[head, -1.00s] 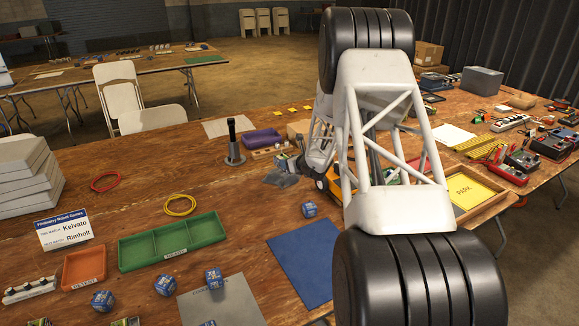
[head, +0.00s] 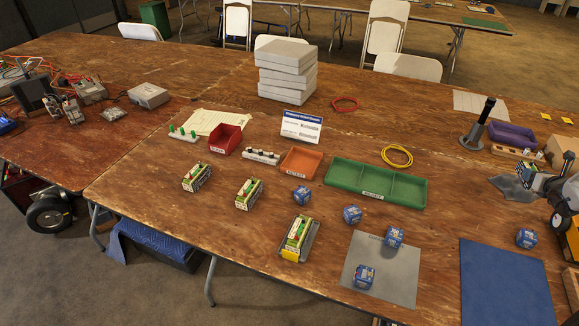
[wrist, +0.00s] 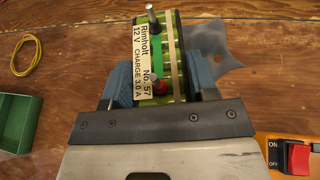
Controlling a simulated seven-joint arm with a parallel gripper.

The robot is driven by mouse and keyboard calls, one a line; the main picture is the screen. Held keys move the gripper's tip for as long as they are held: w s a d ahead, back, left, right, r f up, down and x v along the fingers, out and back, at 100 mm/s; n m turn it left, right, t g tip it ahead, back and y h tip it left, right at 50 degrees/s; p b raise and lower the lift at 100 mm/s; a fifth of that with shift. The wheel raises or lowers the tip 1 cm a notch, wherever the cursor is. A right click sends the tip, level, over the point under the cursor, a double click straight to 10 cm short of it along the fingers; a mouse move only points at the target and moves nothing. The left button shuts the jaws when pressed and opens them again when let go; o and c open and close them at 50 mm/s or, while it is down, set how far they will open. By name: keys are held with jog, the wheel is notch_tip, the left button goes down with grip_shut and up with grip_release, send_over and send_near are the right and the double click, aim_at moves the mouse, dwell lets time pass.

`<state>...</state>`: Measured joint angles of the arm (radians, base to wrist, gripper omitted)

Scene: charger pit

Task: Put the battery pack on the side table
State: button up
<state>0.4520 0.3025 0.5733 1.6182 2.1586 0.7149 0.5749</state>
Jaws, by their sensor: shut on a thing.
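My gripper (wrist: 158,80) is shut on a battery pack (wrist: 172,52) with a green body, pale bands and a white label reading "Rimholt No. 57, 12 V, charge 3.0 A". The wrist view shows it between the blue-grey fingers, above the wooden tabletop. In the head view, my gripper (head: 532,170) is at the right edge near a grey sheet, and the pack is hard to make out. Other green packs stand on the main table (head: 197,177) (head: 249,193), and one sits in a grey-and-yellow holder (head: 298,240). A table (head: 120,140) with electronics adjoins at left; I cannot tell whether it is the side table.
A green tray (head: 375,183), an orange bin (head: 300,162), a red bin (head: 227,138), stacked white boxes (head: 287,70) and several blue cubes (head: 352,214) stand on the main table. An upright black-handled tool (head: 480,122) is near my gripper. The left table's front has bare wood.

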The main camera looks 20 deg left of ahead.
notch_tip(320, 180, up, 11)
jog(key=a+f+n+g+y, duration=0.2)
jog(key=a+n+g+y, duration=0.3)
jog(key=a, duration=0.9)
jog(key=a+f+n+g+y, duration=0.3)
jog(key=a+n+y, duration=0.25)
jog(key=a, duration=0.95)
jog(key=s+a+f+n+g+h, duration=0.2)
jog(key=s+a+n+g, duration=0.2)
jog(key=a+n+g, duration=0.55)
jog(key=s+a+f+n+g+h, duration=0.25)
jog(key=s+a+n+g, duration=0.35)
jog(key=a, duration=0.7)
jog(key=s+a+r+m+t+h, duration=0.3)
jog(key=s+a+m+t, duration=0.55)
jog(key=a, duration=0.85)
jog(key=s+a+r+m+t+h, duration=0.3)
jog(key=s+a+m+t, duration=0.6)
jog(key=a, duration=0.8)
jog(key=s+a+r+m+t+h, duration=0.2)
jog(key=s+a+r+m+t, duration=0.35)
jog(key=a+m, duration=0.85)
notch_tip(320, 180, down, 13)
jog(key=s+a+n, duration=0.1)
jog(key=a+n, duration=0.2)
jog(key=shift+t, duration=0.35)
jog(key=shift+n, duration=0.25)
